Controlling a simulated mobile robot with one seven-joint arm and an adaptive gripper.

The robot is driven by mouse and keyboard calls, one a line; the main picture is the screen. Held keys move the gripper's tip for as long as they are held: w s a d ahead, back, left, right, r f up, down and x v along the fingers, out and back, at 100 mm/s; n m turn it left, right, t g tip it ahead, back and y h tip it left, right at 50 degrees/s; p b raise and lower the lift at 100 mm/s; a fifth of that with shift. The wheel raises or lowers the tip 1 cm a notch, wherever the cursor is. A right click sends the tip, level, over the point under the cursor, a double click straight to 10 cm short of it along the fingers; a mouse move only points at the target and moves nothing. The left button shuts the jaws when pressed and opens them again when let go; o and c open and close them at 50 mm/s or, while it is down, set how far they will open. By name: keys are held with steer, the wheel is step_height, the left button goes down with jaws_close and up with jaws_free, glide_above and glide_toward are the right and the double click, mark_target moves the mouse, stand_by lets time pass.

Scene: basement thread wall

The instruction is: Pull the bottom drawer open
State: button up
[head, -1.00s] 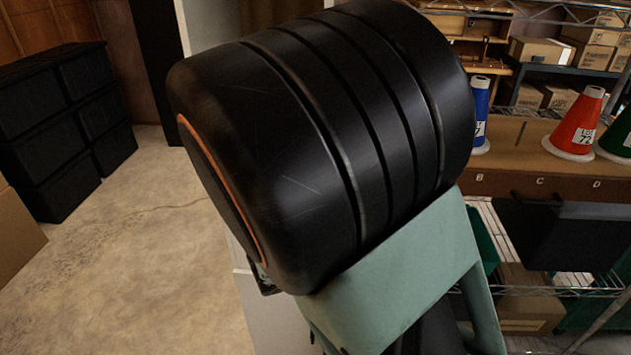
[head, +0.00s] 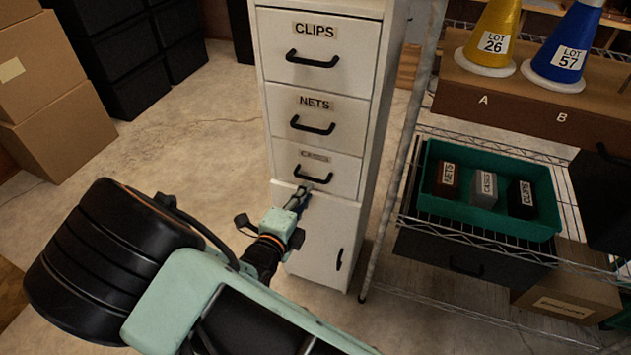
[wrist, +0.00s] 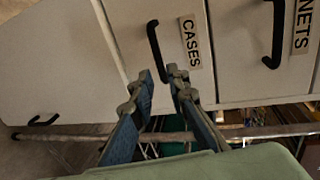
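A white cabinet (head: 375,120) has drawers labelled CLIPS (head: 318,75), NETS and, at the bottom, CASES (head: 343,175), above a door with a black handle. The CASES drawer looks shut. Its black bar handle (head: 312,177) also shows in the wrist view (wrist: 153,40). My gripper (head: 304,190) is just below that handle in the head view. In the wrist view my gripper (wrist: 160,76) is open, its blue fingers apart, with the handle's near end at or between the fingertips. I cannot tell whether they touch.
A wire rack with a green bin (head: 470,210) of small labelled boxes stands close on the cabinet's right. Cones stand on its upper shelf. Cardboard boxes (head: 62,130) and black crates are at the left. The floor left of the cabinet is clear.

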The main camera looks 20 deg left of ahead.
mark_target(315, 180)
steer(key=b+x, duration=0.1)
steer(key=x, duration=0.6)
steer(key=shift+w+d, duration=0.1)
steer(key=shift+w, duration=0.05)
jaws_close()
